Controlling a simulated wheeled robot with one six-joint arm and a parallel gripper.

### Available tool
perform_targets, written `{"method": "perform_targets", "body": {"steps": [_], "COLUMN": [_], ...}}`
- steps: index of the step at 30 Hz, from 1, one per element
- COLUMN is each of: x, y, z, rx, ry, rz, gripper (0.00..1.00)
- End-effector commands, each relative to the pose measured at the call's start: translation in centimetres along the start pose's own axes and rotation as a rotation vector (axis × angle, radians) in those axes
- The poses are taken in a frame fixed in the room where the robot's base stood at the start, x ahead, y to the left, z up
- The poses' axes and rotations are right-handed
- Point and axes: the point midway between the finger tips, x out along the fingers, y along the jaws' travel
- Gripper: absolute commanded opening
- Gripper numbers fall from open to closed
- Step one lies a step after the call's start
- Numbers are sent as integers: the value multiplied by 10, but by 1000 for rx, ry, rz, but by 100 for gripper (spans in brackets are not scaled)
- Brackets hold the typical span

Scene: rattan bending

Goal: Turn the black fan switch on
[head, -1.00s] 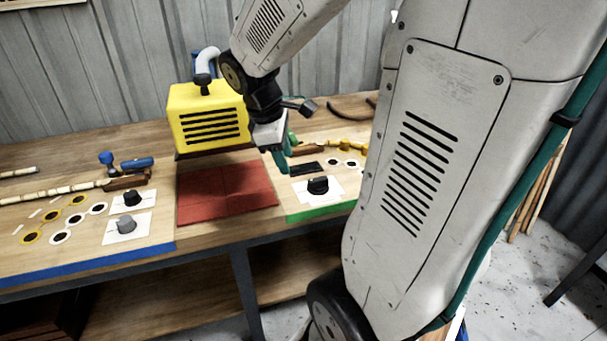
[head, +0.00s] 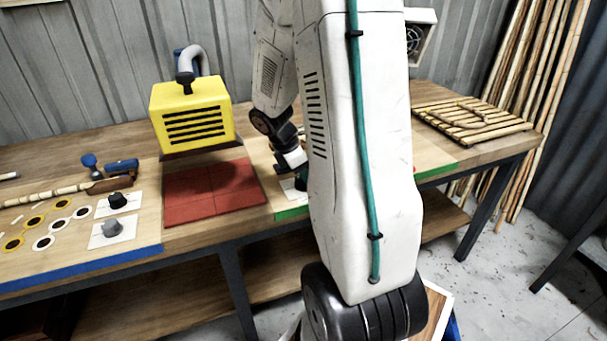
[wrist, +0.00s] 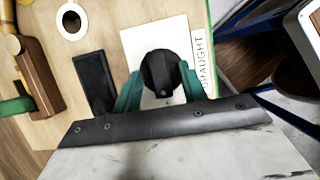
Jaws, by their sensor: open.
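In the wrist view a round black knob switch (wrist: 157,72) with a raised grip bar sits on a white plate (wrist: 131,42). Another black knob (head: 118,200) sits on a white plate at the left, behind a grey knob (head: 111,228).
A flat black block (wrist: 94,82) lies left of the knob. A wooden tool (wrist: 37,75) lies farther left. A yellow machine (head: 192,113) stands behind a red mat (head: 212,193). A fan (head: 414,38) hangs on the back wall. A bamboo rack (head: 475,122) lies at the right.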

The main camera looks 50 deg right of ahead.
Motion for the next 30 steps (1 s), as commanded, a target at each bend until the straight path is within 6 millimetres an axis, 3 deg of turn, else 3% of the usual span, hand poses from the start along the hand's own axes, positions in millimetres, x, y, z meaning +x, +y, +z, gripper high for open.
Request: {"method": "perform_targets", "body": {"steps": [10,14,15,30], "x": [5,4,4,4], "y": [0,0,0,1], "z": [0,0,0,0], "rx": [0,1,1,104], "ry": [1,1,1,0], "rz": [1,1,1,-43], "gripper": [39,3,0,0]}}
